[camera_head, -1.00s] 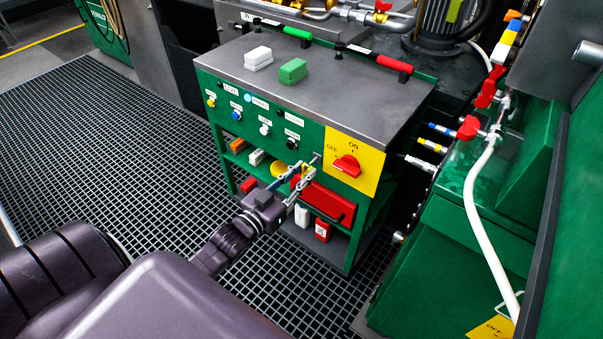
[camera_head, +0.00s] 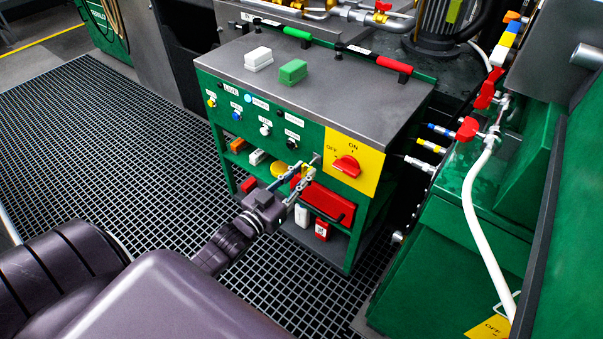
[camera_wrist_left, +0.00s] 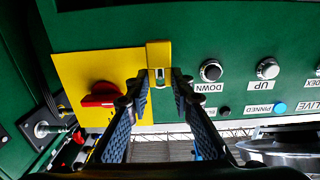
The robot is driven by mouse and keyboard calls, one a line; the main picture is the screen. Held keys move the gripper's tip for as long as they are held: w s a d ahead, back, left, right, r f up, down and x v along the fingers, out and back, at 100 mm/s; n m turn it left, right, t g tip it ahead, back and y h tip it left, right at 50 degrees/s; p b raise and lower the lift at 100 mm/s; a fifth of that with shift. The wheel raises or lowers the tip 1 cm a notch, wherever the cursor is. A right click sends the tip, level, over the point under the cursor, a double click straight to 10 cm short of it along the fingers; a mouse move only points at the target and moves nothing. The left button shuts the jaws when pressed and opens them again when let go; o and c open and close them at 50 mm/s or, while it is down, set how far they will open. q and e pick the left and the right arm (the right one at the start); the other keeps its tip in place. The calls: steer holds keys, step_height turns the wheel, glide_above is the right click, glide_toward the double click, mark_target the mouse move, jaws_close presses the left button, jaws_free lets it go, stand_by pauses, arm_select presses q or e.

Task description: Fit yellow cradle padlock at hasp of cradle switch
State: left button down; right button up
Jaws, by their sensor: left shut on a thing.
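The cradle switch is a yellow plate (camera_head: 369,177) with a red knob (camera_head: 346,166) between OFF and ON, on the green cabinet's front. A small grey hasp (camera_head: 316,159) sticks out by the plate's left edge. My left gripper (camera_head: 301,174) is shut on the yellow padlock (camera_head: 308,171), just in front of this hasp. In the left wrist view the yellow padlock (camera_wrist_left: 158,54) sits between the fingertips (camera_wrist_left: 155,82), beside the yellow plate (camera_wrist_left: 78,65). The hasp is hidden there, so I cannot tell whether the shackle is around it. My right gripper is out of view.
Labelled buttons (camera_head: 265,129) line the cabinet front beside the switch. Below are shelves with a red box (camera_head: 325,204) and small red and white blocks. White and green blocks (camera_head: 293,71) lie on the cabinet top (camera_head: 340,85). Pipes and red valves (camera_head: 468,128) stand to the right.

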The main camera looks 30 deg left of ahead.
mark_target(317, 160)
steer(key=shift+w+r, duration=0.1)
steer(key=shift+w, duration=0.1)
arm_select(q)
steer(key=shift+w+d, duration=0.1)
steer(key=shift+w, duration=1.55)
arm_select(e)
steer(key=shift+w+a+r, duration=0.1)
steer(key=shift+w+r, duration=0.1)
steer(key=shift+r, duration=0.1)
arm_select(q)
steer(key=c, duration=1.6)
jaws_free()
steer(key=shift+s, duration=0.15)
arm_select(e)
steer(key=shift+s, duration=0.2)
arm_select(q)
steer(key=s, duration=1.1)
steer(key=shift+s+a, duration=0.35)
steer(key=shift+a, duration=0.1)
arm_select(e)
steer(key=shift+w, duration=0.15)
